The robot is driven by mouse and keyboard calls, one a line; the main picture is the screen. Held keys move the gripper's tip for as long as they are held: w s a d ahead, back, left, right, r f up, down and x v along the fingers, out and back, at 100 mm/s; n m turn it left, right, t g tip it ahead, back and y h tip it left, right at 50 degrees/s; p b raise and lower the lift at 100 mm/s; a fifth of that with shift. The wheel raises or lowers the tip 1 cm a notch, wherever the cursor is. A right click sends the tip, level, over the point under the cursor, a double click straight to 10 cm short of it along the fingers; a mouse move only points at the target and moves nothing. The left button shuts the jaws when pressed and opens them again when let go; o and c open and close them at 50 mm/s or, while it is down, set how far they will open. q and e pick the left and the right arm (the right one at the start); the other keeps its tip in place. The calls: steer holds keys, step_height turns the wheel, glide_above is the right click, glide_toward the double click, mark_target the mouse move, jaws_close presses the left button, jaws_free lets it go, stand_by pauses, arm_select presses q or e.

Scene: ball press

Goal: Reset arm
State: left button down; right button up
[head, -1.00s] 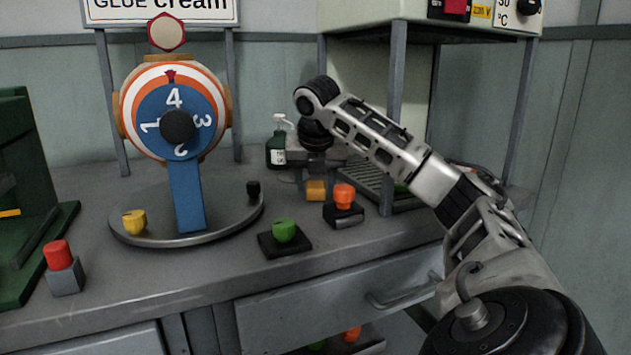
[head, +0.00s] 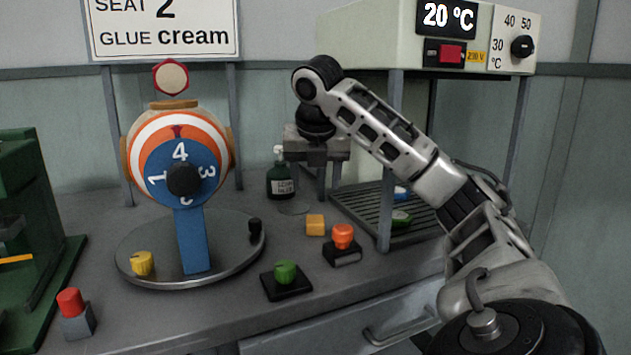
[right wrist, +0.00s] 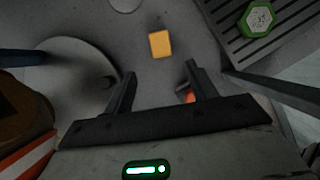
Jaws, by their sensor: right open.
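My right arm reaches in from the right in the head view. Its gripper (head: 328,190) points down above the bench, behind the yellow block (head: 315,225), and looks empty. In the right wrist view the two fingers (right wrist: 160,75) stand wide apart with nothing between them. The yellow block (right wrist: 160,44) lies on the bench beyond the fingertips, apart from them. My left gripper is not in view.
A dial globe (head: 183,140) stands on a round plate (head: 150,273) at left. Green (head: 286,273), orange (head: 343,236) and red (head: 70,302) knobs stand on the bench. A bottle (head: 281,182) is behind. A heater box (head: 390,40) on posts stands over a rack (head: 350,205).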

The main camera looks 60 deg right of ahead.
steer(key=shift+s+a+r, duration=0.15)
steer(key=shift+a+r, duration=0.05)
steer(key=shift+r, duration=0.3)
